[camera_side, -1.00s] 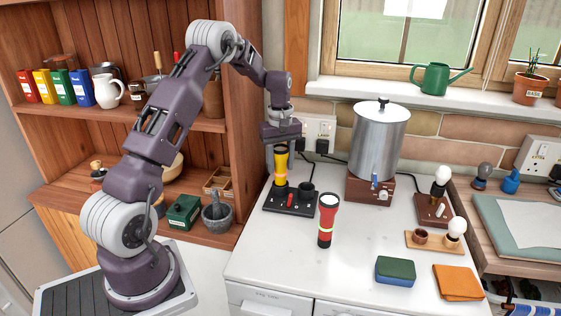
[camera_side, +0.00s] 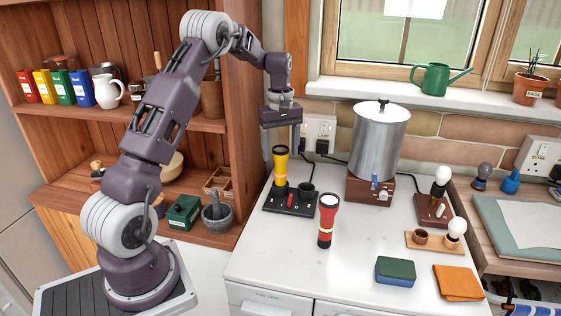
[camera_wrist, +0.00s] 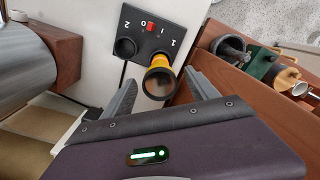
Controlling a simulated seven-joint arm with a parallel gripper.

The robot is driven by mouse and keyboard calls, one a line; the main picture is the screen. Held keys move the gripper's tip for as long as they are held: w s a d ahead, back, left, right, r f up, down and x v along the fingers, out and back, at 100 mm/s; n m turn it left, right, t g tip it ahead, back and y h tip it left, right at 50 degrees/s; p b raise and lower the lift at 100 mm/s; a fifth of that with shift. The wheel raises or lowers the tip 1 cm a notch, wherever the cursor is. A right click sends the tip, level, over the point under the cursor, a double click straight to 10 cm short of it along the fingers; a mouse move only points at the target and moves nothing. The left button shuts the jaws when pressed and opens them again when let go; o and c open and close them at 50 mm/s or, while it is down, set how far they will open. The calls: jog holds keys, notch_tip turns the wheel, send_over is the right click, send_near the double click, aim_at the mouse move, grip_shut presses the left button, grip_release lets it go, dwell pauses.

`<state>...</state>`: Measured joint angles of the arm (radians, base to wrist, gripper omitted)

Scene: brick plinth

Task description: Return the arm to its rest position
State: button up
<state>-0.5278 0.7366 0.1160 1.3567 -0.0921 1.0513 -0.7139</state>
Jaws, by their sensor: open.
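My gripper (camera_side: 281,143) is open and empty, held above a yellow and black torch (camera_side: 281,166). The torch stands upright in one socket of a black dock (camera_side: 291,203) with a red switch. In the wrist view, my gripper's two fingers (camera_wrist: 160,83) are spread apart. The torch (camera_wrist: 159,82) shows its dark lens end between and beyond them. The dock (camera_wrist: 148,38) also shows there, with its other socket empty.
A red and black torch (camera_side: 327,222) stands on the white worktop right of the dock. A steel urn (camera_side: 380,140) on a brown base is behind it. Wooden shelves (camera_side: 240,150) rise close to the left of my gripper. The worktop's front is mostly clear.

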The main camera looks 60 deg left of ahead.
notch_tip(320, 180, up, 3)
jog(key=shift+d+f, duration=0.1)
jog(key=shift+f, duration=0.1)
jog(key=s+d+r+m+t, duration=0.1)
jog(key=s+d+r+m, duration=0.35)
jog(key=d+r, duration=0.3)
jog(key=s+d+r+m+t, duration=0.25)
jog(key=s+d+r, duration=0.3)
jog(key=d, duration=0.35)
jog(key=s+d+m+t, duration=0.1)
jog(key=s+d+m, duration=0.3)
jog(key=s, duration=0.4)
jog(key=s+d+f+m+t, duration=0.1)
jog(key=s+d+m, duration=0.3)
jog(key=s, duration=0.5)
jog(key=shift+s+d+f+m, duration=0.15)
jog(key=shift+d+f+m, duration=0.2)
jog(key=shift+d, duration=0.9)
jog(key=shift+r, duration=0.1)
